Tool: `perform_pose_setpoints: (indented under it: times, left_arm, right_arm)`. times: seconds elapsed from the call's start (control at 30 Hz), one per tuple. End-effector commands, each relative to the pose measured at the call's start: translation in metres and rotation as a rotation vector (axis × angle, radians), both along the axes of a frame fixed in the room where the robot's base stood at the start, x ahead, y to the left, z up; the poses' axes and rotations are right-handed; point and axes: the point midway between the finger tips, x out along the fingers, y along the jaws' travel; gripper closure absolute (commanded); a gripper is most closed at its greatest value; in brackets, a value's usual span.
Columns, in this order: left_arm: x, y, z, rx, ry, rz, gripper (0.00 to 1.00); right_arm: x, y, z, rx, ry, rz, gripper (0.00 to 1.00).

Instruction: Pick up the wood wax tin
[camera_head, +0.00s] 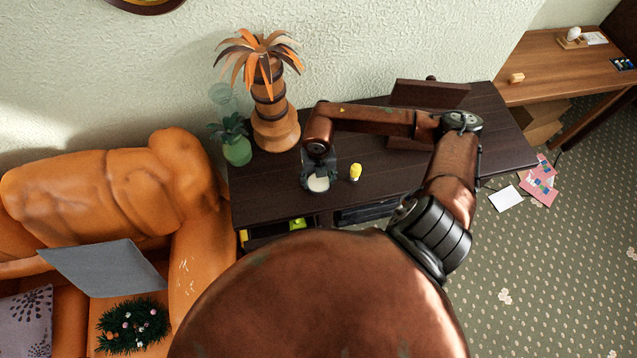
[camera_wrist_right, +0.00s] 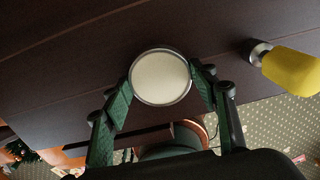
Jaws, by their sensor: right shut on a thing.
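The wood wax tin (camera_head: 318,184) is a small round tin with a cream-white lid, at the front of the dark wood cabinet top. It also shows in the right wrist view (camera_wrist_right: 160,78), between the green-padded fingers. My right gripper (camera_head: 317,178) is shut on the tin, with one finger on each side of it. In the right wrist view the gripper (camera_wrist_right: 161,90) reaches in from the bottom. I cannot tell whether the tin touches the cabinet top. My left gripper is not in view.
A small yellow object (camera_head: 356,173) stands just right of the tin. A palm-shaped ornament (camera_head: 272,105) and a green vase (camera_head: 237,150) stand at the cabinet's left end. A dark brown box (camera_head: 428,94) is behind my forearm. An orange sofa (camera_head: 120,190) adjoins on the left.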

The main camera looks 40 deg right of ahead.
Motion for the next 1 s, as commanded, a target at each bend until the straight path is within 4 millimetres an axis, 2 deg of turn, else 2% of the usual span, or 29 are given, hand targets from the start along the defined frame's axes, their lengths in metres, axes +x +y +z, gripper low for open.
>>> perform_pose_setpoints:
  times: [0.3, 0.67, 0.87, 1.0]
  left_arm:
    - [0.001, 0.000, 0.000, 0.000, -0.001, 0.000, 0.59]
    - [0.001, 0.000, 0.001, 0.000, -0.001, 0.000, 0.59]
    - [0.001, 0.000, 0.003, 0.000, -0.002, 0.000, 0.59]
    - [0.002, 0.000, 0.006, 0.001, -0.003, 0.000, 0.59]
  right_arm:
    - [0.000, 0.000, 0.000, 0.000, 0.000, 0.000, 0.77]
    - [0.001, 0.000, 0.007, -0.001, -0.002, 0.000, 0.77]
    - [0.001, 0.000, 0.033, -0.001, -0.004, 0.002, 0.77]
    - [-0.021, 0.004, 0.058, -0.002, -0.002, 0.004, 0.77]
